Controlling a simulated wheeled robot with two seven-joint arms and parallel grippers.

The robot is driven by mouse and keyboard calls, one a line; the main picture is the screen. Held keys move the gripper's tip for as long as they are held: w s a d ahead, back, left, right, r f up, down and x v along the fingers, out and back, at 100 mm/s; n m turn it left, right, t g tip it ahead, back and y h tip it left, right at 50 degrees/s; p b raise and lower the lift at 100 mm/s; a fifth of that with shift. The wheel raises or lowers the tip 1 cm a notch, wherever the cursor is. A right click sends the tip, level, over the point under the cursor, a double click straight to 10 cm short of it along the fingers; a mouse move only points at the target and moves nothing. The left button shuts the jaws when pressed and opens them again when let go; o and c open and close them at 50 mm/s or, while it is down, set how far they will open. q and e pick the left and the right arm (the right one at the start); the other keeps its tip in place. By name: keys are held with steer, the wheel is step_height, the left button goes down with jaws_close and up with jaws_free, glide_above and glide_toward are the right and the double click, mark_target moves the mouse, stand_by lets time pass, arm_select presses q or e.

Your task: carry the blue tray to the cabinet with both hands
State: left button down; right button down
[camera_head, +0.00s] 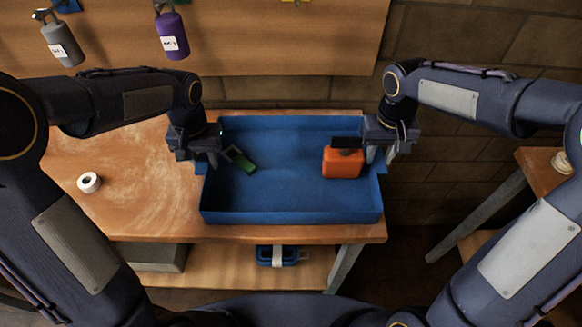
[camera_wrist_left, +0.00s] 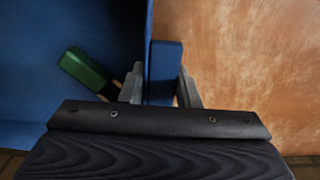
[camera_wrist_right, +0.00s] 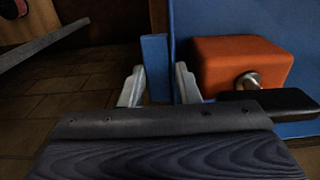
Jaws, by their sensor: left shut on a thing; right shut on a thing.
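The blue tray (camera_head: 290,206) is on the wooden workbench, near its right end, in the head view. Inside it lie a green-handled item (camera_head: 243,161) at the left and an orange block-shaped item (camera_head: 342,164) with a black part at the right. My left gripper (camera_head: 207,160) is shut on the tray's left side; the left wrist view shows its fingers on either side of a blue tab (camera_wrist_left: 164,75). My right gripper (camera_head: 377,150) is shut on the tray's right side; the right wrist view shows its fingers astride another blue tab (camera_wrist_right: 156,70). The cabinet cannot be made out.
A white tape roll (camera_head: 89,182) lies on the workbench (camera_head: 130,205) at the left. A blue item with a white band (camera_head: 278,256) sits on the lower shelf. Another wooden table (camera_head: 545,165) stands at the right, across a floor gap. Grey and purple bottles (camera_head: 172,36) hang on the back board.

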arm_select(q)
steer(key=shift+w+r, duration=0.1)
steer(key=shift+r, duration=0.15)
arm_select(e)
steer(key=shift+w+r, duration=0.1)
steer(key=shift+r, duration=0.15)
